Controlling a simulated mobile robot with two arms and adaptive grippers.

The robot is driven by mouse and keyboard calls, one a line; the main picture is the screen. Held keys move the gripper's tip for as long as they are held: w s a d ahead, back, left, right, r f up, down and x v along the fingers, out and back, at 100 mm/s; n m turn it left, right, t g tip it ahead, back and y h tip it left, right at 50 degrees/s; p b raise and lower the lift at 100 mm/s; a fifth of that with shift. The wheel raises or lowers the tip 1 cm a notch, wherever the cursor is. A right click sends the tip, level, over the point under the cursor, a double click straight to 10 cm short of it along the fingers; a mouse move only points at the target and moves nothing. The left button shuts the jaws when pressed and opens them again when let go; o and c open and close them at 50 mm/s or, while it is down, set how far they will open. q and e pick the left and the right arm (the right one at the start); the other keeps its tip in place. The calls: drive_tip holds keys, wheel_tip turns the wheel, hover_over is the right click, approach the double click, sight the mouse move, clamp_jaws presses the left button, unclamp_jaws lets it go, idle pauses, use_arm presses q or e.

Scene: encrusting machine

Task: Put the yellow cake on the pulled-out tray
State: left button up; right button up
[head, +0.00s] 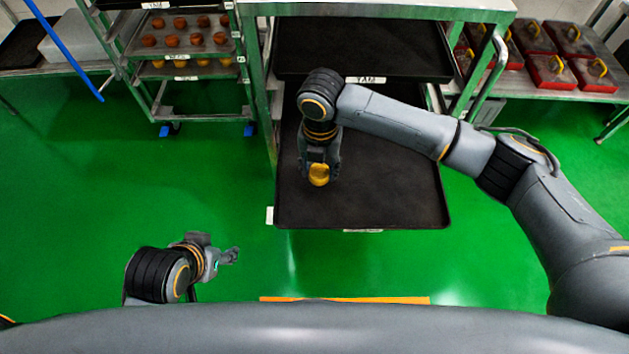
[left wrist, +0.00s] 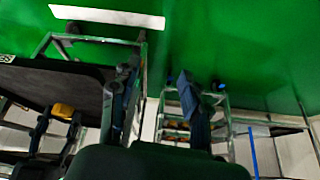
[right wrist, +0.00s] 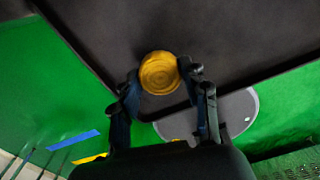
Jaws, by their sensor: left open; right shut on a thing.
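The yellow cake (head: 319,174) is between the fingers of my right gripper (head: 320,181), over the left part of the pulled-out black tray (head: 390,195). In the right wrist view the round cake (right wrist: 159,73) sits between the fingertips, with the dark tray (right wrist: 230,30) behind it. I cannot tell whether the cake touches the tray. My left gripper (head: 232,256) is open and empty, low over the green floor to the left of the tray. The left wrist view also shows the cake (left wrist: 63,110) small at the left.
The tray sticks out of a metal rack (head: 375,10), with another black tray (head: 360,45) above it. A second rack with trays of round cakes (head: 185,40) stands at the left. Red boxes (head: 585,75) lie on a table at the right. Open green floor lies between.

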sight(314, 187)
drive_tip(key=shift+s+a+f, duration=0.1)
drive_tip(key=shift+a+f, duration=0.45)
drive_tip(key=shift+f, duration=0.05)
wheel_tip(314, 187, down, 3)
drive_tip(key=shift+a+f+b, duration=0.1)
drive_tip(key=shift+b, duration=0.55)
use_arm(q)
drive_tip(key=w+d+r+t+h, duration=0.1)
drive_tip(key=w+d+r+t, duration=0.1)
drive_tip(key=w, duration=0.4)
drive_tip(key=shift+w+d+r+t, duration=0.2)
drive_tip(key=shift+w+r+t, duration=0.2)
drive_tip(key=shift+r+t, duration=0.5)
drive_tip(key=shift+f, duration=0.2)
use_arm(e)
drive_tip(key=shift+f, duration=0.2)
drive_tip(key=o, duration=1.1)
drive_tip(key=shift+o, duration=0.2)
